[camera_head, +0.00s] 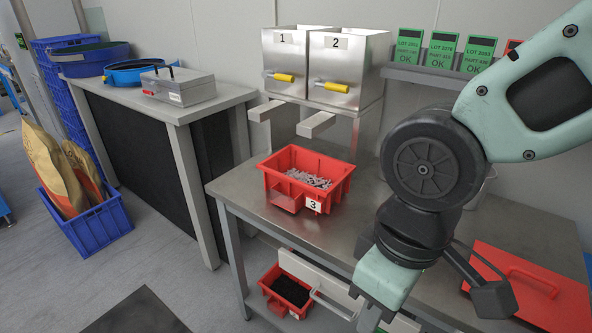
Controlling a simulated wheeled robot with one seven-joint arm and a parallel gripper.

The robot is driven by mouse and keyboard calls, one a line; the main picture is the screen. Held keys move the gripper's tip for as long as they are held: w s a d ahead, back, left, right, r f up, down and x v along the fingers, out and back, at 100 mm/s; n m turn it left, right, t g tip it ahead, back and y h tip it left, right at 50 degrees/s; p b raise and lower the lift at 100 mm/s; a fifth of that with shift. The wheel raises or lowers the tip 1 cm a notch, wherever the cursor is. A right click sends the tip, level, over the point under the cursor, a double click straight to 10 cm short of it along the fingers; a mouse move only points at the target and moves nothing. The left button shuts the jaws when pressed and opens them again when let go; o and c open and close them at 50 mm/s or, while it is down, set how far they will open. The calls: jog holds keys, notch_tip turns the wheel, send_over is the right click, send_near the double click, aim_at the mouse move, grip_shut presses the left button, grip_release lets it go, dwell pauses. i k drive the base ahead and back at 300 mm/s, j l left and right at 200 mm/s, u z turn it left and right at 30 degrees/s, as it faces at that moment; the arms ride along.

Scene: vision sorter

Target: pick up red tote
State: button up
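A red tote (336,196) with a white label "3" stands upright on the steel table (236,190), in front of the two numbered bins. It holds a heap of small grey metal parts. A second, smaller-looking red tote (283,302) with dark contents sits below the table top, partly hidden by the table edge and a pale bar. My arm comes in from the right, and its wrist hangs over the table, to the right of and apart from the "3" tote. My gripper's fingers are not visible; the arm runs down toward the bottom edge of the picture.
Steel bins 1 (284,58) and 2 (344,66) with yellow handles stand behind the tote. A red lid-like panel with a handle (515,290) lies at right. A side bench (180,110) bears a grey case. A blue crate (91,228) with sacks stands on the floor.

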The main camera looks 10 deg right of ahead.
aim_at(295, 176)
jog(key=i+j+z, duration=0.25)
jog(key=z, duration=0.2)
jog(key=i+j+z, duration=0.2)
jog(key=j+z, duration=0.2)
